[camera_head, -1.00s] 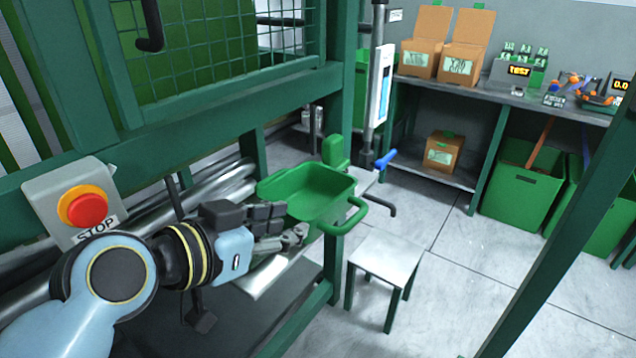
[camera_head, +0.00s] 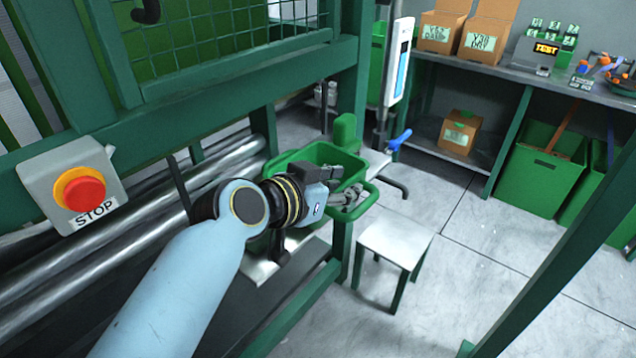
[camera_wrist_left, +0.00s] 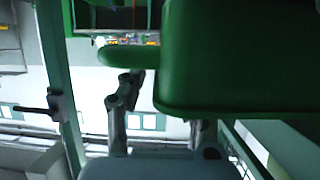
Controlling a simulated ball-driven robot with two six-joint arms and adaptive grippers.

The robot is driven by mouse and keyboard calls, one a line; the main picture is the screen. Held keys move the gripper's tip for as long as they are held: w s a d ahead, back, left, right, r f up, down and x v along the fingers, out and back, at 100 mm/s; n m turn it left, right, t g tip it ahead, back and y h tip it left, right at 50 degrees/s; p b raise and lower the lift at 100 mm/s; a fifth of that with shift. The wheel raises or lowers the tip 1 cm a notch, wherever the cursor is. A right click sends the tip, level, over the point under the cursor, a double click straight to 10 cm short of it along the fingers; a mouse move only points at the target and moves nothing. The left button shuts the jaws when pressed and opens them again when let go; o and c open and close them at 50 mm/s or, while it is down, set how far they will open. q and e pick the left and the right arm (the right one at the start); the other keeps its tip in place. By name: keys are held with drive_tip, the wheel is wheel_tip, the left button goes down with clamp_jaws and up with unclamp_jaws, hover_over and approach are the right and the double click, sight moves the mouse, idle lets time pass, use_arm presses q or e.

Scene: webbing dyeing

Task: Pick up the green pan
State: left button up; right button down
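The green pan (camera_head: 333,156) sits at the machine frame in the middle of the head view, with its looped handle pointing right. In the left wrist view the pan (camera_wrist_left: 235,55) fills the upper right, and its handle (camera_wrist_left: 130,56) reaches left. My left gripper (camera_head: 345,190) is in front of the pan, close to the handle, and hides part of the pan's near side. Contact with the handle cannot be told. My right gripper is not in view.
A red stop button (camera_head: 82,192) is on the left of the green machine frame. Metal rollers (camera_head: 120,225) run below it. A small white stool (camera_head: 395,243) stands right of the frame. A blue-handled lever (camera_head: 398,140) sits beyond the pan. Open floor lies to the right.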

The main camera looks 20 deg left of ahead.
use_arm(q)
drive_tip(key=shift+c, duration=0.3)
clamp_jaws()
idle(0.3)
